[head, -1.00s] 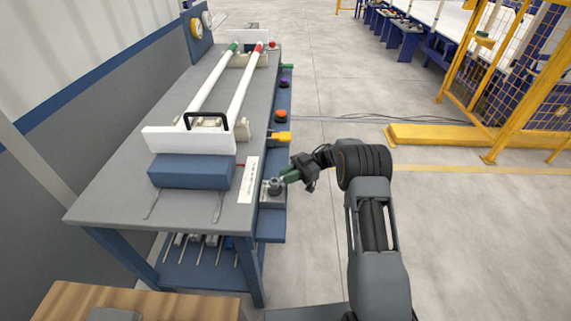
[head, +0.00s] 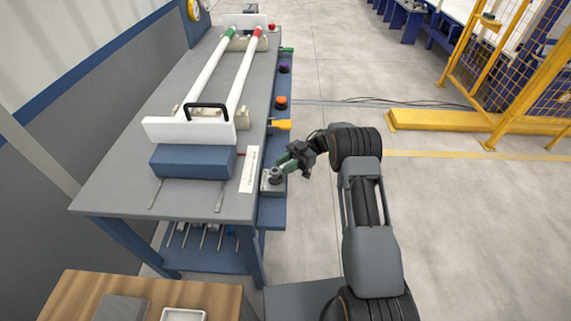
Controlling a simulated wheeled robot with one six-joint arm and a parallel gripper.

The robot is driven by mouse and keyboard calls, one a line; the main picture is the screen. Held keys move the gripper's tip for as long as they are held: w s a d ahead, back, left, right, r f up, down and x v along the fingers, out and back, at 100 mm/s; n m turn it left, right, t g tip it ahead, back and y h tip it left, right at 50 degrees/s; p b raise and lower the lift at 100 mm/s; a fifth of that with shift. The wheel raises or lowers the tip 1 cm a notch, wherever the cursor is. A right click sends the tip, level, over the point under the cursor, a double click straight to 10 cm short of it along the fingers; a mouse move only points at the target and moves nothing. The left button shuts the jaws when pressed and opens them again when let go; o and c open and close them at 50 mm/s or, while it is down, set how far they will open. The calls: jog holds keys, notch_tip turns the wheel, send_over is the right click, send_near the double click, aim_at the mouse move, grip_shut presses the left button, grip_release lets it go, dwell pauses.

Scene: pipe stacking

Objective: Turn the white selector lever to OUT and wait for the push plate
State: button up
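The selector (head: 272,180) is a small grey box with a dark round knob on the bench's right side. The white push plate (head: 188,131) with a black handle stands upright across the near ends of two white pipes (head: 240,75), above a blue block (head: 193,161).
Orange (head: 281,102), yellow (head: 280,124), purple and green controls line the bench's right edge beyond my gripper. A wooden table (head: 150,297) with a white tray is at the near left. The floor right of my arm is open up to a yellow barrier (head: 480,120).

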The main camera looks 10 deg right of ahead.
jog(key=shift+o, duration=1)
jog(key=shift+d, duration=0.25)
jog(key=shift+r, duration=0.2)
notch_tip(320, 180, up, 4)
jog(key=p, duration=0.3)
jog(key=shift+f, duration=0.2)
jog(key=s+d+r, duration=0.2)
jog(key=s+r, duration=0.7)
jog(key=s, duration=0.4)
jog(key=shift+s+d, duration=0.3)
jog(key=shift+s, duration=0.05)
